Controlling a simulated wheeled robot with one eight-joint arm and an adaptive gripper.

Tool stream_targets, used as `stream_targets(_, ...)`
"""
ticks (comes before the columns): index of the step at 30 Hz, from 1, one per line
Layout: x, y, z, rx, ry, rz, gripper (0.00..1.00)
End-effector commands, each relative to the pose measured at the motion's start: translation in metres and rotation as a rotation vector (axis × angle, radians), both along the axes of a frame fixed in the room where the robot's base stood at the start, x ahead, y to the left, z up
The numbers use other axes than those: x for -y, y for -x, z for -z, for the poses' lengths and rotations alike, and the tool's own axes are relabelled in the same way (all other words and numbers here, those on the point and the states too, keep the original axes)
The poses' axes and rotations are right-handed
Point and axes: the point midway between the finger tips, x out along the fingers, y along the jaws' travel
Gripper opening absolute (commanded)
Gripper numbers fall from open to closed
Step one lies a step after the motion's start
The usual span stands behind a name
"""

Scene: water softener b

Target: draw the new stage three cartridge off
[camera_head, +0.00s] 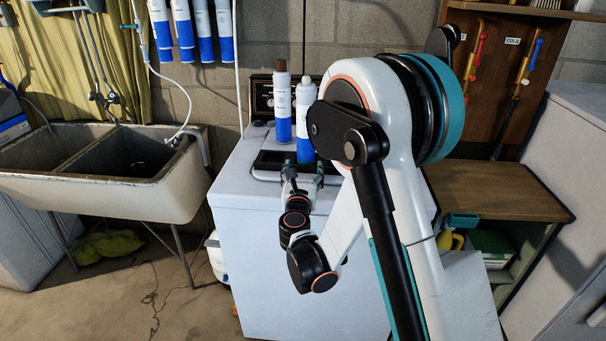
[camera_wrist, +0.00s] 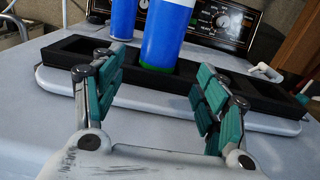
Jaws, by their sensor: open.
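I cannot read which is stage three. My gripper (camera_wrist: 158,88) is open and empty, low in front of the tray, its teal-padded fingers spread to either side of the right cartridge, apart from it.
Several similar cartridges (camera_head: 185,30) hang on the wall at upper left. The washer's control panel (camera_wrist: 215,22) stands behind the tray. A double sink (camera_head: 110,170) is left, a wooden bench (camera_head: 500,190) right. The washer top (camera_wrist: 40,120) before the tray is clear.

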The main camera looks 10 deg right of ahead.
Motion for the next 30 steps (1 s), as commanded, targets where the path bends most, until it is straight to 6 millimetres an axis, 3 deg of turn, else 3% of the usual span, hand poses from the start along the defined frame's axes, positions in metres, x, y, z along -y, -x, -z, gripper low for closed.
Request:
stream_targets(5,0.003,-0.011,-0.001,0.000,0.005,0.001,0.67)
stream_targets(22,0.026,-0.083,-0.002,-0.001,0.002,0.001,0.67)
stream_targets(30,0.024,-0.080,0.000,0.000,0.001,0.000,0.06)
